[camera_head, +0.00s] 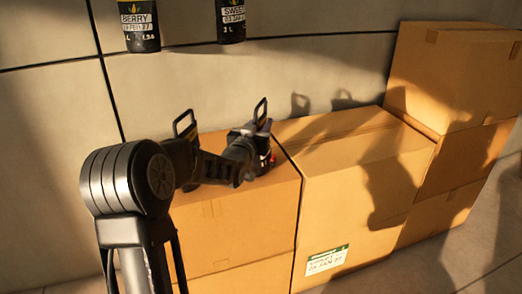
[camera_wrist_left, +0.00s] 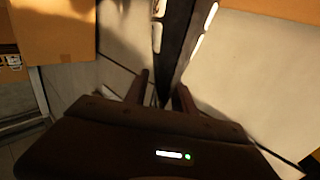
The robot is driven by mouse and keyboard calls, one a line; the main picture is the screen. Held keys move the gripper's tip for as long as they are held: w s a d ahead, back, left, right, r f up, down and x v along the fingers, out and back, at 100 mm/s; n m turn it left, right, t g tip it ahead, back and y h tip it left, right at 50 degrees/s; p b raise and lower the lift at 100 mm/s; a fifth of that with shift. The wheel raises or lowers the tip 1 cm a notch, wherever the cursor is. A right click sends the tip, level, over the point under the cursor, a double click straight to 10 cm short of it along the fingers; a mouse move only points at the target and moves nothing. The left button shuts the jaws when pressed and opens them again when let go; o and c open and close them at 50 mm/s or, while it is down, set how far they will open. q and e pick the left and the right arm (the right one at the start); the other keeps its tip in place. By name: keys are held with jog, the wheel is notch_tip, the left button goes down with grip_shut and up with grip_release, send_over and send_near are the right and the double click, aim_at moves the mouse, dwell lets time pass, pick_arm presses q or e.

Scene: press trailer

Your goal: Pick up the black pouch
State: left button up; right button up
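No thing that I can surely name as the black pouch shows. Two black containers with printed labels, one reading BERRY (camera_head: 140,27) and one reading SWEET (camera_head: 231,20), are cut off by the top edge of the head view. My left gripper (camera_head: 266,158) is over the top of the left cardboard stack, below these containers; its fingertips are hard to make out there. In the left wrist view its two fingers (camera_wrist_left: 162,85) stand apart, with a dark strip bearing white patches beyond them. I cannot tell what that strip is. My right gripper is not in view.
Cardboard boxes (camera_head: 350,190) stand along the pale panelled wall (camera_head: 330,70), with a taller stack (camera_head: 450,80) at the right. One box carries a green and white label (camera_head: 327,260). Grey floor (camera_head: 470,255) shows at the lower right.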

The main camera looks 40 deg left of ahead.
pick_arm(q)
jog(key=shift+c, duration=0.3)
grip_shut()
dwell(1.0)
jog(key=shift+r, duration=0.2)
